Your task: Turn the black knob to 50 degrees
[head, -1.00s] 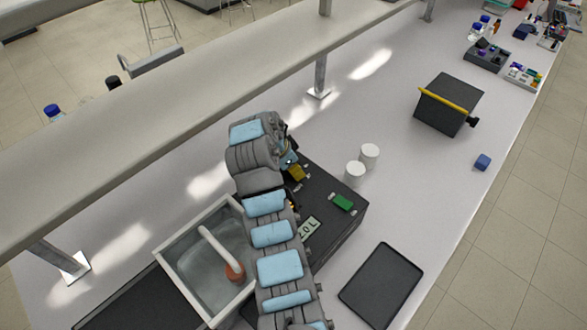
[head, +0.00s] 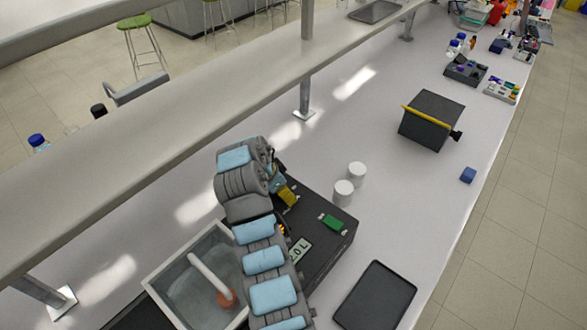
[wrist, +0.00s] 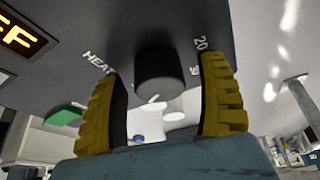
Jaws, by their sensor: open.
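In the wrist view the black knob (wrist: 160,72) sticks out of a dark panel face, between the two yellow fingers of my gripper (wrist: 163,88). The fingers are apart, one on each side of the knob, and a gap shows on both sides. White "HEAT" and "20" markings flank the knob. In the head view my gripper (head: 287,196) is at the top of the black box (head: 335,245), and I cannot make out the knob there.
On the box are a green block (head: 333,223) and a pale display (head: 299,250). A water basin (head: 165,275) stands left of my arm. Two white cylinders (head: 350,183) and a dark tray (head: 375,295) are to the right. An orange-lit display (wrist: 20,35) shows in the wrist view.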

